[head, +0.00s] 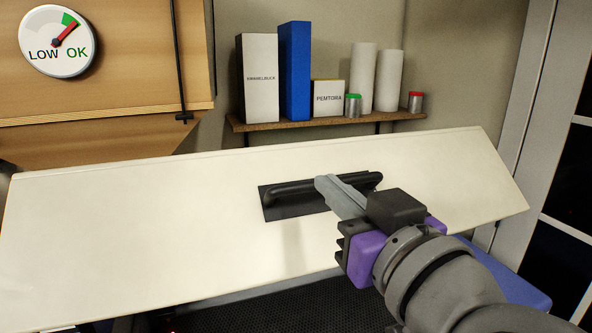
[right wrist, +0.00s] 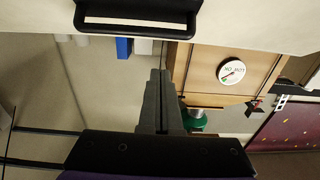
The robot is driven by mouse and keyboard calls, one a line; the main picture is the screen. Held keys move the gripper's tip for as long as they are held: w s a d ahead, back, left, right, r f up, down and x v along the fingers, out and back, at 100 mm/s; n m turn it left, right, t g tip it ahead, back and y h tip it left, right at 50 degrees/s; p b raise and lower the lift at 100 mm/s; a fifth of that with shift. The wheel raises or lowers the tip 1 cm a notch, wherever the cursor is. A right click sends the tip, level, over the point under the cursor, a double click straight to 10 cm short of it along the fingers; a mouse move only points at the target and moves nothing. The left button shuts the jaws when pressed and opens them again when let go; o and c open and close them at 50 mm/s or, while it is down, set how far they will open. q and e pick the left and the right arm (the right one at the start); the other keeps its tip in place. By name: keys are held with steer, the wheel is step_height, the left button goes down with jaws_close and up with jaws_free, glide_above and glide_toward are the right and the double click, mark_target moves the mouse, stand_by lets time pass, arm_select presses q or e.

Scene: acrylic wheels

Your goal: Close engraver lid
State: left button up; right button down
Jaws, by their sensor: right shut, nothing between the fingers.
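The engraver lid (head: 130,215) is a wide cream panel. It stands raised and tilted across the middle of the head view, with the dark engraver bed (head: 290,312) showing below its lower edge. A black bar handle (head: 292,190) on a dark plate sits at the lid's middle. My right gripper (head: 328,186) is shut and empty, its grey fingers overlapping the handle in the head view. In the right wrist view the closed fingers (right wrist: 158,78) point toward the handle (right wrist: 136,24) and appear apart from it. The lid (right wrist: 250,20) fills that view's top edge. My left gripper is out of view.
Behind the lid a wooden shelf (head: 330,122) holds a white box (head: 261,80), a blue box (head: 295,70), a small labelled box (head: 329,98), white rolls and small cans. A LOW/OK gauge (head: 57,41) hangs on the wooden wall at left. A dark-paned frame stands at right.

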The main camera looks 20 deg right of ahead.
steer(key=w, duration=0.2)
steer(key=w+p, duration=0.1)
steer(key=w, duration=0.2)
steer(key=w+f+p, duration=0.1)
steer(key=w, duration=0.2)
steer(key=shift+d, duration=0.15)
steer(key=shift+s+f, duration=0.35)
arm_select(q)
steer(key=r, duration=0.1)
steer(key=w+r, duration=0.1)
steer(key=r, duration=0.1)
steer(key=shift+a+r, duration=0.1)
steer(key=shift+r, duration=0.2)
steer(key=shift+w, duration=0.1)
arm_select(e)
steer(key=shift+w+f, duration=0.1)
steer(key=shift+w, duration=0.1)
steer(key=shift+s, duration=0.1)
